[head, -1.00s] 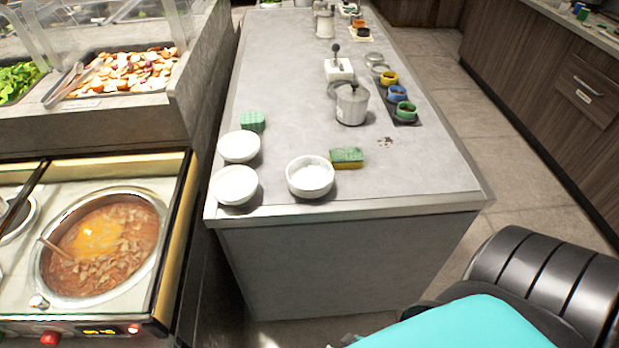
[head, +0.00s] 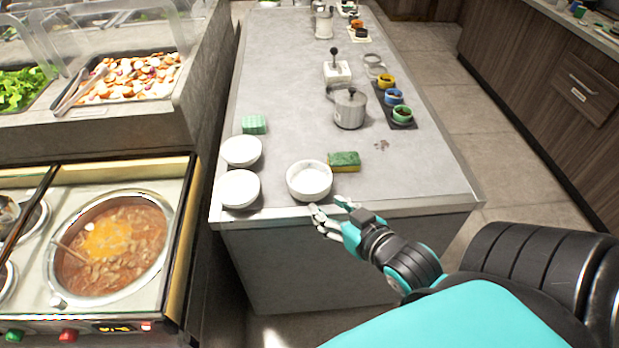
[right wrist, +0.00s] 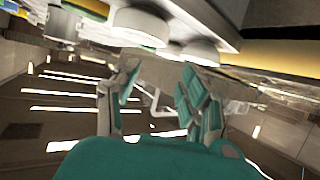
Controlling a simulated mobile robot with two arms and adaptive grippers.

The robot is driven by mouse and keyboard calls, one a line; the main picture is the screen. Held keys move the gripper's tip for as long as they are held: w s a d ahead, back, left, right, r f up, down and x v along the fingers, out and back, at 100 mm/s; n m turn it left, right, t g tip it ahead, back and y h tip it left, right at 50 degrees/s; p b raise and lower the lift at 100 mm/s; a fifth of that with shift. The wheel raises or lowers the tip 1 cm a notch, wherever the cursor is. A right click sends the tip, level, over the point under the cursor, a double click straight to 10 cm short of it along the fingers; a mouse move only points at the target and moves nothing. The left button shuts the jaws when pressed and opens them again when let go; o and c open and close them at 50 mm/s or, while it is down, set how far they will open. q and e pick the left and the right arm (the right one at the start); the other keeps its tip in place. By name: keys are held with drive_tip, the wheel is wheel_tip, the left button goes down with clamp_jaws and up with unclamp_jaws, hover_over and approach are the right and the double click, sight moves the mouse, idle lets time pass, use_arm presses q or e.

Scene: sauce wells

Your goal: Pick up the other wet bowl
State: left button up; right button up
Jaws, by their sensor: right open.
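Three white bowls stand near the front left corner of the grey counter (head: 290,75). The right bowl (head: 309,181) shows its hollow inside, with faint marks in it. The front left bowl (head: 239,188) and the back left bowl (head: 241,151) look smooth and plain white. I cannot tell which are wet. My right gripper (head: 329,208) is open and empty at the counter's front edge, just in front of the right bowl. My left gripper is not in view.
A green and yellow sponge (head: 344,162) lies right of the right bowl, and a green block (head: 254,124) behind the left bowls. A metal pot (head: 350,109) and a dark tray (head: 405,122) with small colored cups stand farther back. A soup well (head: 112,245) is at left.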

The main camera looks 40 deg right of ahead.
drive_tip(key=p, duration=0.2)
approach(291, 183)
drive_tip(key=shift+w+d, duration=0.15)
drive_tip(key=shift+w, duration=0.95)
drive_tip(key=shift+a+p+x, duration=0.2)
drive_tip(key=shift+p+x, duration=0.1)
drive_tip(key=shift+x, duration=2.7)
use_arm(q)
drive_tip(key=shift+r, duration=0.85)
use_arm(e)
drive_tip(key=shift+s+f, duration=0.1)
drive_tip(key=shift+f, duration=0.05)
drive_tip(key=shift+c, duration=0.3)
clamp_jaws()
